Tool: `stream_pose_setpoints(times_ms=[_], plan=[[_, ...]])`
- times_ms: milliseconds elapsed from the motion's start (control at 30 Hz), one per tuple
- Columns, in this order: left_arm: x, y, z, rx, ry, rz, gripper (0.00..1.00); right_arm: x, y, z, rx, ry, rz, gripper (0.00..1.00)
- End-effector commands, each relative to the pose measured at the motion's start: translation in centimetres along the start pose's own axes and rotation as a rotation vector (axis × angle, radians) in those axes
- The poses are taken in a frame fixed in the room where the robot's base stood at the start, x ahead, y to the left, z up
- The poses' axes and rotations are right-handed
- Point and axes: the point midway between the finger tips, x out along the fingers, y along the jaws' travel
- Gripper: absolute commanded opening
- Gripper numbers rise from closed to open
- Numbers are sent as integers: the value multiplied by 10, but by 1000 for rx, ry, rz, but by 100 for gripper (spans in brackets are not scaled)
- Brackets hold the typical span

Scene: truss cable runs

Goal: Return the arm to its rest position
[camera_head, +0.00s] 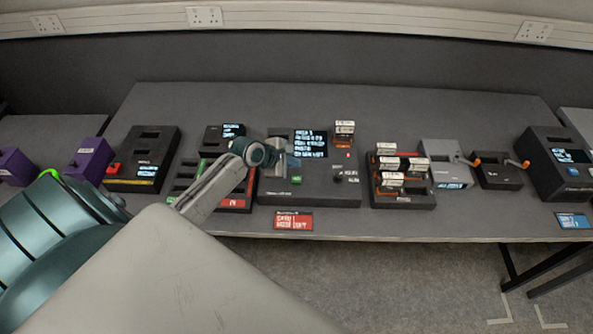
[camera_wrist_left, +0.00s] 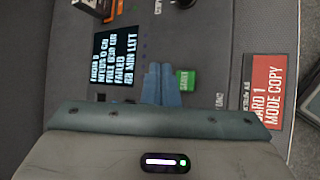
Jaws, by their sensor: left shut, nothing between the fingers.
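My left arm comes in from the left in the head view and reaches over the middle of the table. My left gripper (camera_head: 291,162) is over the dark device with the lit text screen (camera_head: 311,144). In the left wrist view the fingers (camera_wrist_left: 161,85) are together, with nothing between them. They point at the device between its screen (camera_wrist_left: 116,57) and a small green button (camera_wrist_left: 185,80). I cannot tell whether the fingertips touch the device. My right gripper is in neither view.
A grey table (camera_head: 400,104) carries a row of devices. To the right stand a rack of orange and white cartridges (camera_head: 402,163), a grey box (camera_head: 444,165) and a dark console (camera_head: 556,160). At left are a black slotted box (camera_head: 143,158) and purple blocks (camera_head: 84,160). A red card (camera_head: 293,221) is on the front edge.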

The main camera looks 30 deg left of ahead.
Motion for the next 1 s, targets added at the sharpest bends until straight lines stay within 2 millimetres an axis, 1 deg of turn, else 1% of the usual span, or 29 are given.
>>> stream_pose_setpoints(times_ms=[33, 767, 867, 967, 1000], plan=[[-2, 2, 2, 0, 0, 0, 0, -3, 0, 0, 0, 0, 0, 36], [-1, -1, 2, 8, 1, -3, 0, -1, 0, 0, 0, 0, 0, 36], [-3, -16, 6, 87, 9, -24, 0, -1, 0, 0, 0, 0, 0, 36], [-10, -48, 14, 278, 27, -67, 0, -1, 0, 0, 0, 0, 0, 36], [-15, -65, 18, 380, 36, -91, 0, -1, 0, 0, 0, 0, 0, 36]])
